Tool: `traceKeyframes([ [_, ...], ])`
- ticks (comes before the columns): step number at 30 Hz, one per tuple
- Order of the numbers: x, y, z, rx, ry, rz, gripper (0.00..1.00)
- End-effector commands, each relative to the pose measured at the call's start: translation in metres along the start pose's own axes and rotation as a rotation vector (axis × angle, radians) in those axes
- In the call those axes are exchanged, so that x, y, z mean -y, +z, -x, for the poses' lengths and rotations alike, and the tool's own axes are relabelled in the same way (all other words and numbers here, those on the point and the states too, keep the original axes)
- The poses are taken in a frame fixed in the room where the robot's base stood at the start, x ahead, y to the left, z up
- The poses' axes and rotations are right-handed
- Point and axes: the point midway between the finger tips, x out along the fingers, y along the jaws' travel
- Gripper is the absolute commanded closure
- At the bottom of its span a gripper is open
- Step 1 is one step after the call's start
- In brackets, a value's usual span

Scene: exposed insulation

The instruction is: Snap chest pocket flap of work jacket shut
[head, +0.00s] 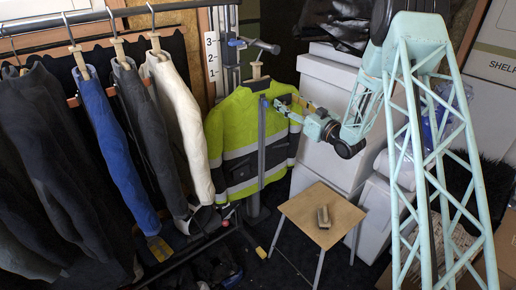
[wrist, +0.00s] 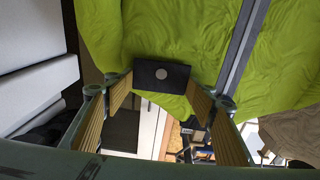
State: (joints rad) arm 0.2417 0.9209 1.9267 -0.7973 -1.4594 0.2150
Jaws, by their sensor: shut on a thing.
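The work jacket (head: 240,140) is bright yellow-green with dark bands and hangs upright on a hanger, a grey strip running down its front. In the wrist view its yellow-green cloth (wrist: 120,30) fills the top. The chest pocket flap (wrist: 176,83) is a small dark rectangle with a round grey snap (wrist: 162,73). My gripper (head: 277,103) is at the jacket's upper chest, right of the strip. In the wrist view my gripper (wrist: 162,88) has one finger at each side edge of the flap and is shut on it. I cannot tell whether the snap is fastened.
Dark, blue, grey and white garments (head: 125,145) hang from a rail at left. A small wooden-topped stool (head: 300,208) with a block-like object (head: 323,217) stands in front of the jacket. White boxes (head: 325,110) are stacked behind my arm at right.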

Motion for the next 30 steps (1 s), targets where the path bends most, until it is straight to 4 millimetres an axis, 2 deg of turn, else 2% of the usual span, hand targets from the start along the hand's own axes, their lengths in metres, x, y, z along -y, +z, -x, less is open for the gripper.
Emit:
traceKeyframes([
  [24,0.0004,0.0008,-0.0009,-0.046,-0.001,0.001,0.62],
  [25,0.0004,0.0007,-0.0009,-0.046,-0.001,0.001,0.48],
  [30,0.0003,0.0009,-0.0008,-0.045,-0.001,0.000,0.35],
])
